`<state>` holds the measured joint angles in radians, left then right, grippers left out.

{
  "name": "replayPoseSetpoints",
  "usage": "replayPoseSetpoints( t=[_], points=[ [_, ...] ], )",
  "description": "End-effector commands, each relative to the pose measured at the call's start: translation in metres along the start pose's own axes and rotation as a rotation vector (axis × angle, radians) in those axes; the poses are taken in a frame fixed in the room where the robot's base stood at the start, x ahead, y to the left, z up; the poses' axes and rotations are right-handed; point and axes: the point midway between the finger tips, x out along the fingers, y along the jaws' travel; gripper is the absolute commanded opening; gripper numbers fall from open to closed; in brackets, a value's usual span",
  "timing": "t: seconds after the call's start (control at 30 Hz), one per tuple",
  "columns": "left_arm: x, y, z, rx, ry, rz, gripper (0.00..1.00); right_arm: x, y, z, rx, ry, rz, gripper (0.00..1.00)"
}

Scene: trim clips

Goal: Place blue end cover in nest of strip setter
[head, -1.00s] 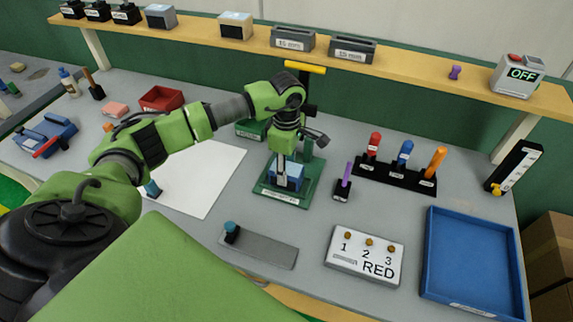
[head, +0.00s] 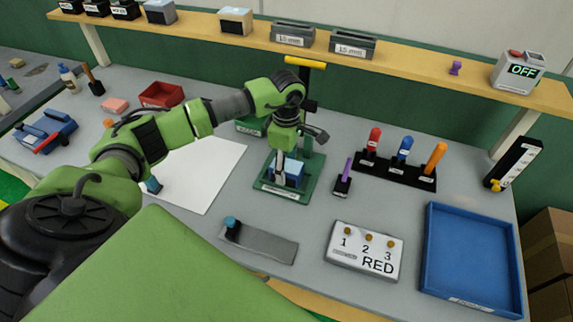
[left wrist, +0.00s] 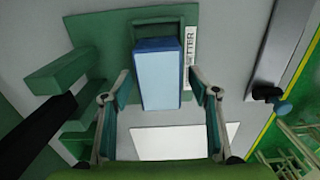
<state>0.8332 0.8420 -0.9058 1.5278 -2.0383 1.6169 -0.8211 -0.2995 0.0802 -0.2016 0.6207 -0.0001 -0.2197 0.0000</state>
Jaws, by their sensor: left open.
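The light blue end cover (head: 293,172) is a block standing on the green base of the strip setter (head: 268,190), below its yellow-handled press. It also shows in the left wrist view (left wrist: 157,82), upright over the green base, beside the setter's label. My left gripper (head: 286,174) is open above and around it. In the left wrist view, its fingers (left wrist: 160,92) stand apart on both sides of the block, with a gap on each side. The nest itself is hidden under the block, so I cannot tell how fully it is seated. My right gripper is not in view.
A purple tool in a black stand (head: 343,184) is close to the setter's right. A rack with red, blue and orange tools (head: 395,171) stands behind it. A grey plate (head: 265,244), a RED sign box (head: 364,252) and a blue tray (head: 471,300) lie in front.

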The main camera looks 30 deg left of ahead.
Motion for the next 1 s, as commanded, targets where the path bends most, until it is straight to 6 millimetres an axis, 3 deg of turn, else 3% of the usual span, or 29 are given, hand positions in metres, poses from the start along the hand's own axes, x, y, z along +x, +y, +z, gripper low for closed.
replayPoseSetpoints(
  t=[0.5, 0.7, 1.0],
  points=[
    [-0.100, 0.002, 0.000, 0.000, -0.002, 0.007, 0.55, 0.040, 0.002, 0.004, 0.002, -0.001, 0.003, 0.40],
    [-0.117, 0.001, 0.000, -0.001, -0.001, 0.004, 0.55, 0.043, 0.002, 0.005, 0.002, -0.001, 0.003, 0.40],
    [-0.119, 0.000, 0.000, 0.000, -0.001, 0.002, 0.55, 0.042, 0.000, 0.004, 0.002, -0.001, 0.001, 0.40]
  ],
)
